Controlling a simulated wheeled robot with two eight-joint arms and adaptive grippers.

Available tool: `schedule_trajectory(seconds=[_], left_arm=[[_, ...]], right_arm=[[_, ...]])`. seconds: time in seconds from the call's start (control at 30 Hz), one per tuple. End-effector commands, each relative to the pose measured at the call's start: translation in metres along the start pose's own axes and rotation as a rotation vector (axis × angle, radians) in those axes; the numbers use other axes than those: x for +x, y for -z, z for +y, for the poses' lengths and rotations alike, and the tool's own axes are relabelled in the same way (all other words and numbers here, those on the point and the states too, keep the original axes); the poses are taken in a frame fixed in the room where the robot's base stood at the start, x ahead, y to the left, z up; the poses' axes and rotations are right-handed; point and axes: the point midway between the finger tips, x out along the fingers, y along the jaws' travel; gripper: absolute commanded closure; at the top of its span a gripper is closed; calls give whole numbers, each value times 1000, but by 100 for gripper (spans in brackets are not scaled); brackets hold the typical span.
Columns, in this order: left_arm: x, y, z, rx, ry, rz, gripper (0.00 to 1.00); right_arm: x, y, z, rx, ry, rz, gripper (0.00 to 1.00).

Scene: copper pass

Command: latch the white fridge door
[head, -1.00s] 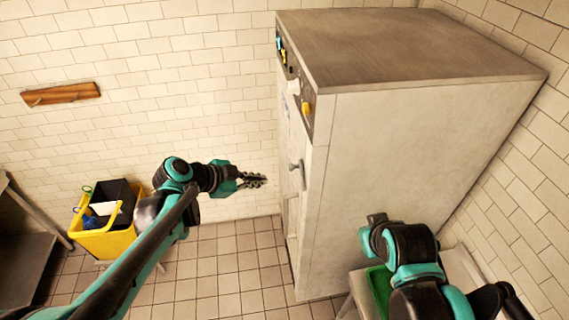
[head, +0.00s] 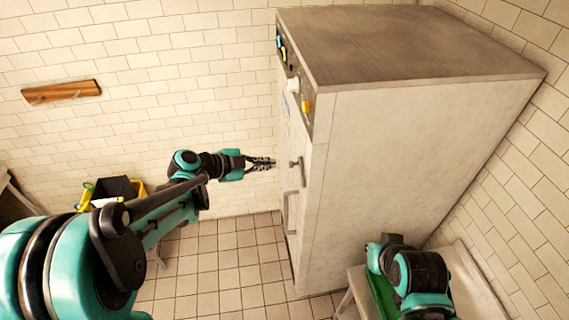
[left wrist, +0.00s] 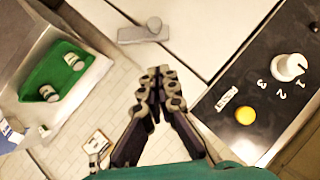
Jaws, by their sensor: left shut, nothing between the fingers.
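The tall white fridge (head: 400,180) stands at the right in the head view, its front turned left. On that front is a grey latch knob (head: 297,166), with a pale bar handle (head: 289,212) below it. My left gripper (head: 272,163) is shut and empty, just left of the front near latch height. I cannot tell whether the door sits flush. My right gripper (head: 378,246) is low before the fridge's side, its fingers unclear.
A control panel (left wrist: 245,98) with a white dial and yellow button lies close right of my left fingers. A green tray (left wrist: 66,75) with jars rests on a side table. Tiled floor (head: 225,265) is clear.

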Motion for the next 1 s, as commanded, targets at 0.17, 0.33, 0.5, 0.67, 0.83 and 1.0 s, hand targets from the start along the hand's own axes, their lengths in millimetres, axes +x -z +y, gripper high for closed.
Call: schedule_trajectory(seconds=[0.17,0.33,0.5,0.67,0.83,1.0], left_arm=[[41,2,0,2,-3,3,100],[73,-3,-1,0,-1,1,100],[87,-19,-1,-1,0,0,100],[94,-26,0,-1,0,0,100],[96,-28,0,0,0,0,100],[95,-28,0,0,-1,0,100]], right_arm=[[-6,4,0,-1,0,0,100],[-10,7,0,-1,0,0,100],[-12,9,0,-1,0,0,100],[-14,10,0,-1,0,0,100],[-14,10,0,-1,0,0,100],[-14,10,0,-1,0,0,100]])
